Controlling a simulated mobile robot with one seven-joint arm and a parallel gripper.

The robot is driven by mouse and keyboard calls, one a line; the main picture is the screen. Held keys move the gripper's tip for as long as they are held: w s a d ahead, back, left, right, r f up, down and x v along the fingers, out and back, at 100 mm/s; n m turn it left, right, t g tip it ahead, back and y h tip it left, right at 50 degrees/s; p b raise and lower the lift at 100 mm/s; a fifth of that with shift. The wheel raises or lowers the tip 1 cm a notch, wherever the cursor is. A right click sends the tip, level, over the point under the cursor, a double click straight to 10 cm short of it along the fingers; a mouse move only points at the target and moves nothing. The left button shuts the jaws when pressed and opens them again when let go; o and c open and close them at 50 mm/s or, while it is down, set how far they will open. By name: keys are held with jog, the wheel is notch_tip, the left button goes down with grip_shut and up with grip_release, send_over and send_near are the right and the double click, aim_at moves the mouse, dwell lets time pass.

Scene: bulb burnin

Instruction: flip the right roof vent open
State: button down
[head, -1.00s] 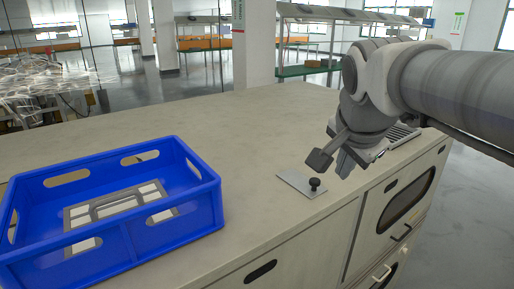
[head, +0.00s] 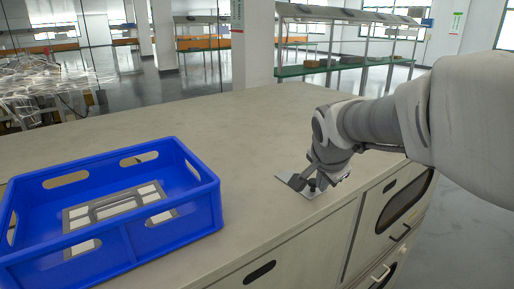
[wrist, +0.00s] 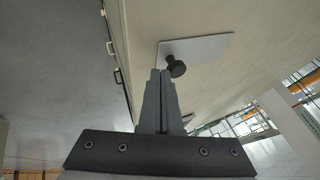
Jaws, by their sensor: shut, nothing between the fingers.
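A flat light-grey plate with a black knob lies on the bench top near its front edge; I take it for the roof vent. The plate (head: 287,178) is partly covered by my gripper in the head view, and it shows more fully in the wrist view (wrist: 210,46). It lies flat. The black knob (wrist: 176,67) stands up near one edge of the plate. My gripper (wrist: 161,75) is shut and empty, its fingertips pointing at the plate's edge, right beside the knob. I cannot tell whether they touch. It also shows low over the plate in the head view (head: 316,181).
A blue crate (head: 209,205) with a grey framed part (head: 115,207) in it stands at the left of the bench top (head: 190,125). The middle of the top is clear. Cabinet doors with handles are below the front edge. My arm covers the right end.

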dwell(0.3)
jog(key=w+a, duration=0.1)
jog(key=w, duration=0.1)
jog(key=w+a+b, duration=0.1)
jog(key=w, duration=0.1)
jog(key=w+a+b, duration=0.1)
jog(key=shift+w+a+f, duration=0.1)
jog(key=shift+w+a, duration=0.25)
jog(key=shift+w, duration=0.05)
jog(key=shift+w+a, duration=0.2)
jog(key=shift+w, duration=0.1)
jog(key=shift+r, duration=0.2)
jog(key=shift+s+d, duration=0.1)
jog(key=shift+s, duration=0.05)
